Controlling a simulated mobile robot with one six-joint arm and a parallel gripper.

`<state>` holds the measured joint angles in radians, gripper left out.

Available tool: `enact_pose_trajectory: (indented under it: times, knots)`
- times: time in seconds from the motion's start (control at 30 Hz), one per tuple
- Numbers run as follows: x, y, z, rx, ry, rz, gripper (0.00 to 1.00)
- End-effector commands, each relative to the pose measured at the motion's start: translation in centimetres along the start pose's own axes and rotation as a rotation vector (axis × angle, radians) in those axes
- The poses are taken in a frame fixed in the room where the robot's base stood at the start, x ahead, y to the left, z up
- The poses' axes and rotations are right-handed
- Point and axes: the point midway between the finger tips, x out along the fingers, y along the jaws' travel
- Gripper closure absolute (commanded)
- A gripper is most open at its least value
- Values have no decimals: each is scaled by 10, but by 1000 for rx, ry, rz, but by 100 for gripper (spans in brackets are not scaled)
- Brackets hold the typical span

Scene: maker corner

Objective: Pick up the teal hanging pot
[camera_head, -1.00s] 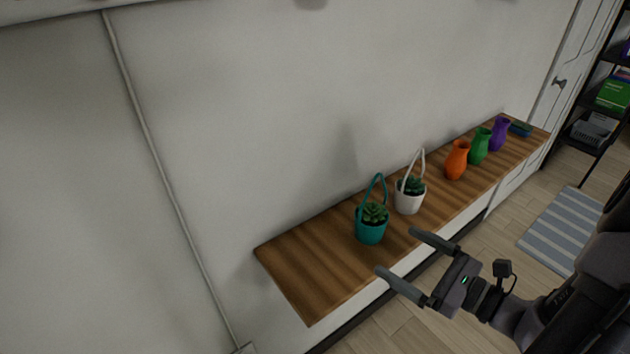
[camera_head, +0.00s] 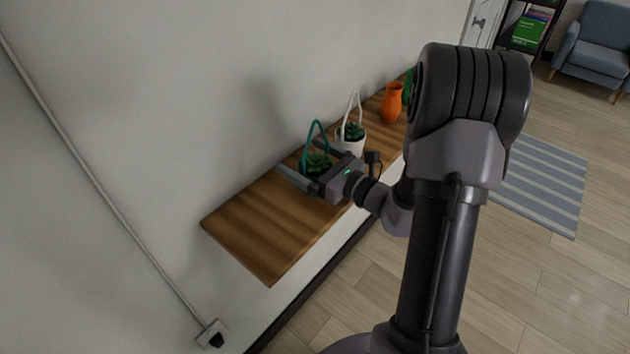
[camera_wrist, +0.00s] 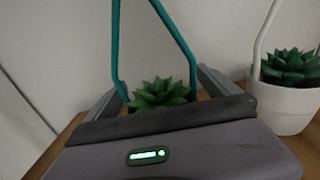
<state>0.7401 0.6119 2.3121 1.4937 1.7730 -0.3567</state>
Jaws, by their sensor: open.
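The teal hanging pot (camera_head: 309,156) stands on the wooden shelf, with a green succulent in it and a tall looped teal handle. My gripper (camera_head: 298,158) is open, with one finger on each side of the pot. In the wrist view the teal handle (camera_wrist: 116,45) rises between the open fingers, and the succulent (camera_wrist: 162,94) shows just beyond my gripper's body. The pot's body is hidden there behind my gripper. I cannot tell whether the fingers touch the pot.
A white hanging pot (camera_head: 350,146) with a succulent stands close on the right; it also shows in the wrist view (camera_wrist: 285,117). An orange vase (camera_head: 391,104) and a green vase stand farther along the wooden shelf (camera_head: 250,225). The shelf's near left end is bare.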

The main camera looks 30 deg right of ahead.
Motion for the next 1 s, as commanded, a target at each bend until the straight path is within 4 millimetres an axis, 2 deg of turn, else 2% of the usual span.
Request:
enact_pose_trajectory:
  times: [0.2, 0.63, 0.87, 1.0]
  knots:
    - [2, 0, 1, 0, 0, -1, 0]
    - [1, 0, 0, 0, 1, 0, 85]
    - [1, 0, 1, 0, 0, 0, 85]
    - [1, 0, 11, 0, 0, 0, 85]
